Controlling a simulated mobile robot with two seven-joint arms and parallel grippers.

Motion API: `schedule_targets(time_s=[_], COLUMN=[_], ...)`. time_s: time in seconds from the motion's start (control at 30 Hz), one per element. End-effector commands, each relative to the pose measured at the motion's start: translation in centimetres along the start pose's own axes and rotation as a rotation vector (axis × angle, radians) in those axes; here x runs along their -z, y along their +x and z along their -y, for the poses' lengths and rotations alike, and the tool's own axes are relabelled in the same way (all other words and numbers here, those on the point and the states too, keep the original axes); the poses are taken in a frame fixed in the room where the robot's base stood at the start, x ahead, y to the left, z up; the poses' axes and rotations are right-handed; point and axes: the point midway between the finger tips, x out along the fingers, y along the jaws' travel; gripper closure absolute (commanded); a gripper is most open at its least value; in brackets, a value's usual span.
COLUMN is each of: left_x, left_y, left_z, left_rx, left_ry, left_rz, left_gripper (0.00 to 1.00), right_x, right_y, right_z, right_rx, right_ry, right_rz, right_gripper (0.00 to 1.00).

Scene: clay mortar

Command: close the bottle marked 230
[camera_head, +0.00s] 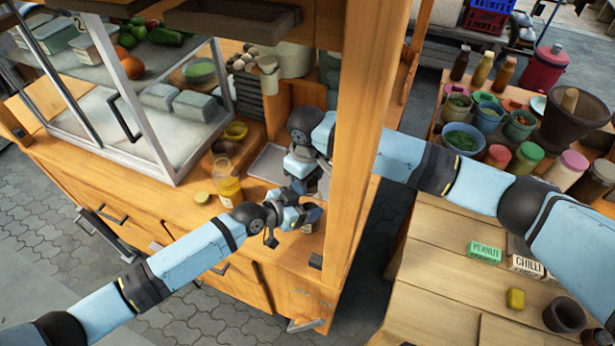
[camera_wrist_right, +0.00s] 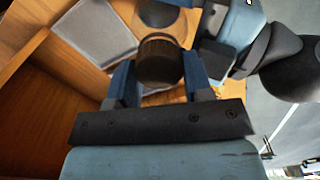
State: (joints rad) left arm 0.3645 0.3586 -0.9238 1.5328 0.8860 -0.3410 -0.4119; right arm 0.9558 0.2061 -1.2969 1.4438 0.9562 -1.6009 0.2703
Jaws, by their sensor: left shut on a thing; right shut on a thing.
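My left gripper (camera_head: 304,218) is shut at the counter's front right corner. It is around a small bottle with a pale label (camera_head: 308,228), mostly hidden by the fingers; I cannot read its marking. My right gripper (camera_wrist_right: 160,72) is shut on a dark brown round cap (camera_wrist_right: 160,55), which sits between its two fingers in the right wrist view. In the head view the right gripper hangs just above and behind the left one, and the cap is hidden there. I cannot tell whether the cap touches the bottle.
An open jar with yellow contents (camera_head: 229,188) and a yellow lid (camera_head: 202,198) stand left of my grippers on the wooden counter (camera_head: 185,215). A wooden post (camera_head: 352,150) rises just right of them. A metal tray (camera_head: 264,163) lies behind. A glass case (camera_head: 150,110) stands left.

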Motion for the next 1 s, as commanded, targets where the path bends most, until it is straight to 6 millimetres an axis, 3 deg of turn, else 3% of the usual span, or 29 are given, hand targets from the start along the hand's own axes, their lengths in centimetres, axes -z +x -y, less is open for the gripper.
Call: schedule_targets(time_s=[0.43, 1.0], left_x=[0.36, 0.46], left_y=[0.1, 0.13], left_z=[-0.38, -0.36], left_rx=[-0.006, -0.006], left_ry=[0.007, 0.006], left_rz=[-0.008, -0.01], left_gripper=[0.7, 0.7], right_x=[-0.46, -0.54], right_y=[1.34, 0.44], right_z=[-0.14, -0.08], right_rx=[-0.003, -0.002], right_ry=[0.007, 0.01], right_rz=[0.016, 0.025], right_gripper=[0.75, 0.75])
